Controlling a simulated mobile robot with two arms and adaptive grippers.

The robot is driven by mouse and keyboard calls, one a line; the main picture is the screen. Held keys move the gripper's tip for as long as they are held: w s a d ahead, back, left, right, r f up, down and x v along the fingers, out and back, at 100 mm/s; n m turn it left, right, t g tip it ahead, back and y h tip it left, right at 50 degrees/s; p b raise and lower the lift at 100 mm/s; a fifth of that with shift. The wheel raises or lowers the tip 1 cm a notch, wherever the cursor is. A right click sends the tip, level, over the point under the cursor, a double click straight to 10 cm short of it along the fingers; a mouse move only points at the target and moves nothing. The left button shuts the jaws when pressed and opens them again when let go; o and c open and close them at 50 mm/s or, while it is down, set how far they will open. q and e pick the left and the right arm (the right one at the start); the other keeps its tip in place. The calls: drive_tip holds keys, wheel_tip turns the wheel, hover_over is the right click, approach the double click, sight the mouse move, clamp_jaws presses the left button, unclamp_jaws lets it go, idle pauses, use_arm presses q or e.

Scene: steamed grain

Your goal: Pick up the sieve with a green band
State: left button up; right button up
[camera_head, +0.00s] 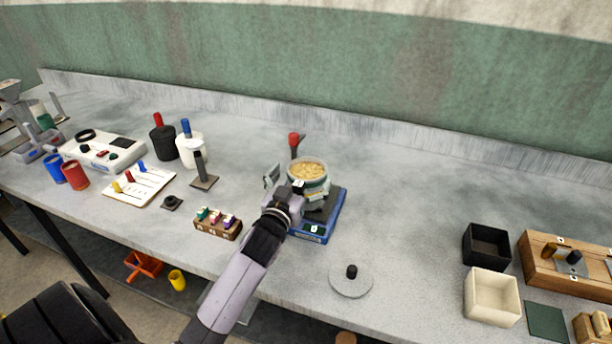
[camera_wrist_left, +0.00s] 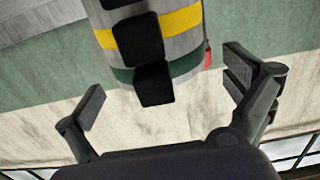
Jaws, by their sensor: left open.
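The sieve with a green band (camera_head: 312,182) holds pale yellow grain and sits over the blue scale (camera_head: 310,236). In the left wrist view its green band (camera_wrist_left: 186,66) shows on a metal cylinder beside a yellow band (camera_wrist_left: 182,20), with black tabs on the side. My left gripper (camera_head: 297,184) is open at the sieve, one finger on its left, the other overlapping its front right. In the left wrist view the gripper (camera_wrist_left: 166,88) has its fingers spread to either side of the cylinder, with visible gaps. My right gripper is not in view.
A red-topped tool (camera_head: 294,142) stands just behind the sieve. A small wooden rack (camera_head: 218,226) is left of my arm, and a round lid (camera_head: 350,282) lies to the right. Black (camera_head: 486,245) and cream (camera_head: 491,296) boxes stand farther right.

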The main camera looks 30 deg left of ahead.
sight(306, 179)
use_arm(q)
drive_tip(key=x, duration=0.3)
drive_tip(key=shift+w+f, duration=0.1)
drive_tip(key=shift+w, duration=0.15)
drive_tip(key=c, duration=1.9)
